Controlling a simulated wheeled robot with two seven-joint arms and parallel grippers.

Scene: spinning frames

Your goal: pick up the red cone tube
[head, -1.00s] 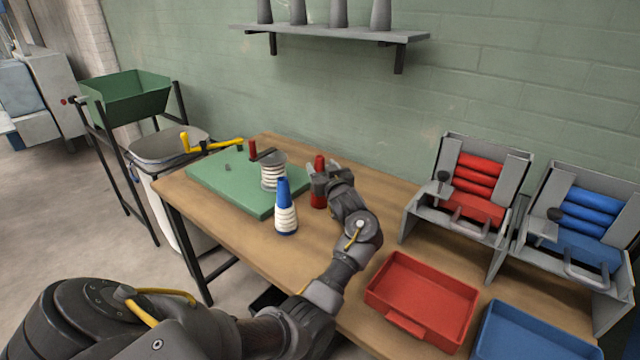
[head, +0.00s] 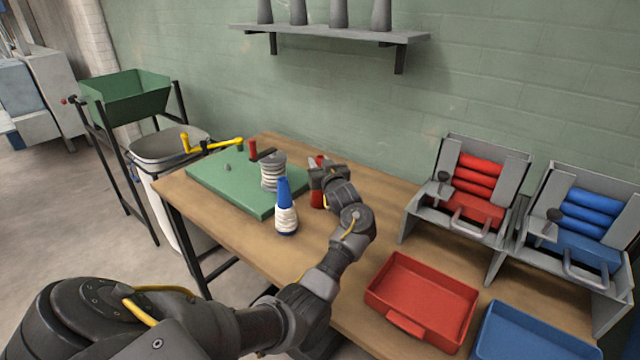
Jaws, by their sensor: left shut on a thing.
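The red cone tube (head: 316,199) stands upright on the wooden table, just right of the green board. Its lower part and a bit of its top show; its middle is hidden by my left gripper (head: 318,174). My left gripper reaches it from the right and is shut on it. I cannot see any gap between the tube's base and the table. My right gripper is not in view.
A blue cone with white yarn (head: 286,218) stands close in front. A red tray (head: 420,300), blue tray (head: 535,335) and two tube racks (head: 468,185) stand right.

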